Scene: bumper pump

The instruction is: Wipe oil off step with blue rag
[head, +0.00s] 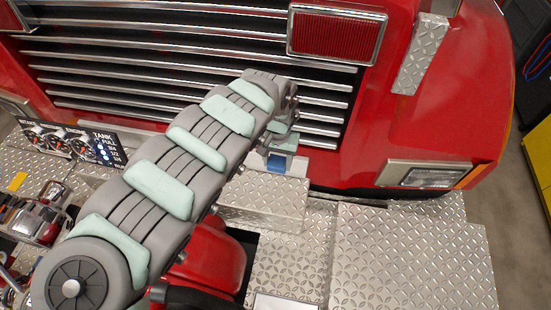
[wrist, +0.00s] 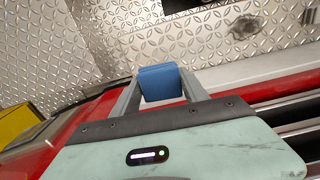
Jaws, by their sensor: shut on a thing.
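My gripper (head: 279,160) is shut on the blue rag (head: 274,163), in front of the truck's grille and above the back of the raised diamond-plate step (head: 262,196). In the wrist view the blue rag (wrist: 160,83) sits folded between the two grey fingers of my gripper (wrist: 162,92). The rag appears held above the metal, though contact is hard to judge. Diamond-plate metal (wrist: 190,35) lies beyond it. A dark brownish patch (wrist: 244,27), possibly the oil, shows on this metal right of the rag. I cannot make out oil in the head view.
The red truck front with its chrome grille (head: 190,62) stands close behind my gripper. A headlight (head: 425,175) is at right. A gauge panel (head: 65,142) and pump fittings (head: 35,215) are at left. Flat diamond plate (head: 410,255) lies open at front right.

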